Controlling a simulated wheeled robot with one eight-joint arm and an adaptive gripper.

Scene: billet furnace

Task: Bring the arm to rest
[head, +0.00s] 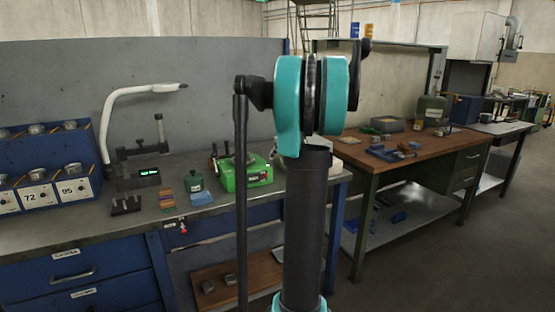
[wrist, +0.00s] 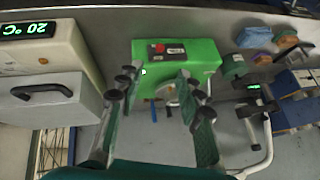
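My arm (head: 309,210) stands upright in the middle of the head view, with its teal joint at the top. My gripper does not show clearly there. In the wrist view my gripper (wrist: 157,92) is open, with its two fingers spread and nothing between them. A green box (wrist: 203,52) with a red button lies beyond the fingertips, apart from them as far as I can tell. The same green box (head: 246,174) sits on the grey bench just left of my arm in the head view.
In the wrist view a white furnace (wrist: 40,57) with a "20 °C" display and a black handle is at the left. The grey bench (head: 135,228) holds a blue rack (head: 45,160), a lamp (head: 112,100) and small blocks. A wooden-topped bench (head: 370,167) stands at right; floor beyond is clear.

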